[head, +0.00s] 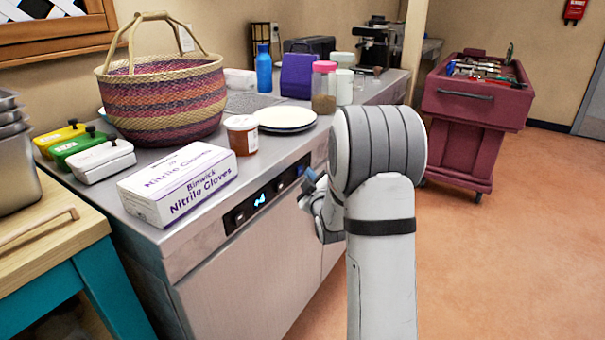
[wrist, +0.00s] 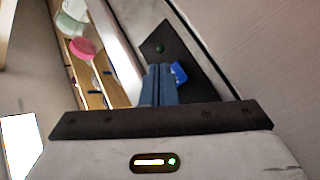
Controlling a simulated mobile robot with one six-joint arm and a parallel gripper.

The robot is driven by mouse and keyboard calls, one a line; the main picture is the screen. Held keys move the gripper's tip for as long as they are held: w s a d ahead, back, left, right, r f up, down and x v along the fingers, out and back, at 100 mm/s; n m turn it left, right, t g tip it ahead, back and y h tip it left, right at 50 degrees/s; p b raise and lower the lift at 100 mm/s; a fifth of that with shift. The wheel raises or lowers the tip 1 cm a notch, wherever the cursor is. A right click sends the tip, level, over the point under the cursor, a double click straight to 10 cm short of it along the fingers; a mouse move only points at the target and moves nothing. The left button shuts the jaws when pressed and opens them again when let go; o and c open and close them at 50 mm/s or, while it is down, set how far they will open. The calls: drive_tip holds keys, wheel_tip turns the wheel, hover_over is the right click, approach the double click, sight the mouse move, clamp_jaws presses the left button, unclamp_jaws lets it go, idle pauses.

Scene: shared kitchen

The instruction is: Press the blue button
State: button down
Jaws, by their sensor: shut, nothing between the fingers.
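The blue button (wrist: 179,72) shows in the wrist view on a dark panel (wrist: 188,52), just right of my fingertips. My gripper (wrist: 160,68) is shut and empty, with its blue-grey fingers side by side and pointing at the panel. The fingers cover part of the panel, and I cannot tell whether they touch the button. In the head view, my gripper (head: 305,190) is close to the right part of the counter unit's front control strip (head: 240,213). My arm hides part of that area, and I cannot make out the button clearly there.
The steel counter (head: 160,235) carries a glove box (head: 180,185), a woven basket (head: 165,100), a brown-labelled tub (head: 241,135), plates (head: 286,118) and a pink-lidded jar (head: 324,88). A maroon cart (head: 470,105) stands at the back right. The floor (head: 510,250) on the right is clear.

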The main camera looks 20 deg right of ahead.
drive_tip(key=shift+w+a+b, duration=0.35)
drive_tip(key=shift+w+b, duration=0.05)
drive_tip(key=shift+b, duration=0.05)
idle(0.6)
drive_tip(key=shift+s+d, duration=0.1)
drive_tip(key=shift+d, duration=0.05)
drive_tip(key=shift+s+d+b, duration=0.4)
drive_tip(key=shift+s+b, duration=0.1)
drive_tip(key=shift+s, duration=0.05)
drive_tip(key=s+d+b, duration=0.2)
drive_tip(key=s+d, duration=0.1)
drive_tip(key=s, duration=0.1)
drive_tip(key=shift+s+d, duration=0.35)
drive_tip(key=shift+s, duration=0.05)
drive_tip(key=shift+r, duration=0.1)
idle(0.4)
